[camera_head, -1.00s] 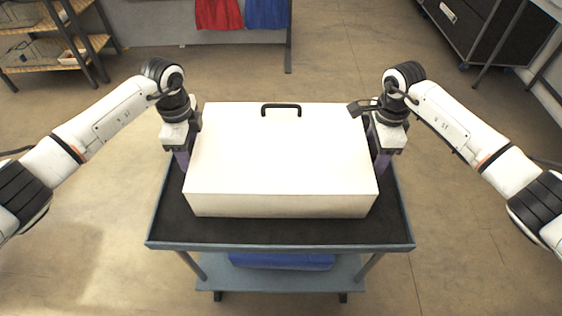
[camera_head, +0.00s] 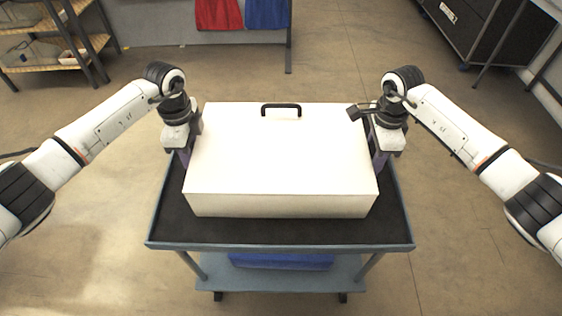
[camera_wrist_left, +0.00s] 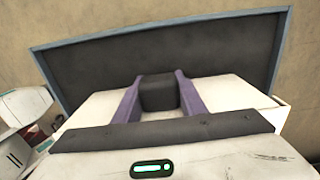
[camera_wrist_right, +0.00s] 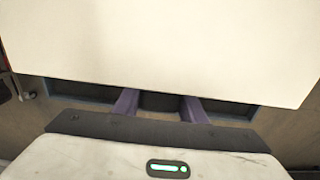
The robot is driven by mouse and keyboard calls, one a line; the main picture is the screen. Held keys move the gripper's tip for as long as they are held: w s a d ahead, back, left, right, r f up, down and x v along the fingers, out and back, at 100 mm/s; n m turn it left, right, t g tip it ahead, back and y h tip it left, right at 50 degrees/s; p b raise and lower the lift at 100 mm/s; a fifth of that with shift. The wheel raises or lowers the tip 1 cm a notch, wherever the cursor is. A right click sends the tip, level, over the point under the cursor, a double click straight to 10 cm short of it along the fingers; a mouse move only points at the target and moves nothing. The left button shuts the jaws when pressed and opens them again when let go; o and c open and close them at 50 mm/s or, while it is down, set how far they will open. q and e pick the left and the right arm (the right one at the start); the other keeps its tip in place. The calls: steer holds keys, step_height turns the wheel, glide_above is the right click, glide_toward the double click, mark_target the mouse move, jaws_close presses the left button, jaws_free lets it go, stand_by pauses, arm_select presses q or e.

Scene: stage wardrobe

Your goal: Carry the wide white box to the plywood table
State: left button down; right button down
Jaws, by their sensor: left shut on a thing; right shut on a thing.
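The wide white box (camera_head: 282,150) lies flat on the black top of a blue-grey cart (camera_head: 280,247), with a dark handle (camera_head: 281,107) on its far side. My left gripper (camera_head: 184,157) is at the box's left side. In the left wrist view its purple fingers (camera_wrist_left: 160,90) are shut around a dark block against the white box (camera_wrist_left: 225,92). My right gripper (camera_head: 380,160) is at the right side. In the right wrist view its fingers (camera_wrist_right: 160,102) close on a dark piece partly hidden under the white box (camera_wrist_right: 160,45). The plywood table is not clearly in view.
A blue item (camera_head: 280,261) lies on the cart's lower shelf. A rack (camera_head: 60,45) stands at the upper left. Red (camera_head: 218,14) and blue (camera_head: 266,14) cloths hang at the back. A black case (camera_head: 480,30) stands at the upper right. The floor around the cart is clear.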

arm_select(q)
steer(key=shift+w+r, duration=0.1)
steer(key=shift+r, duration=0.1)
arm_select(e)
steer(key=shift+w+r, duration=0.1)
steer(key=shift+r, duration=0.15)
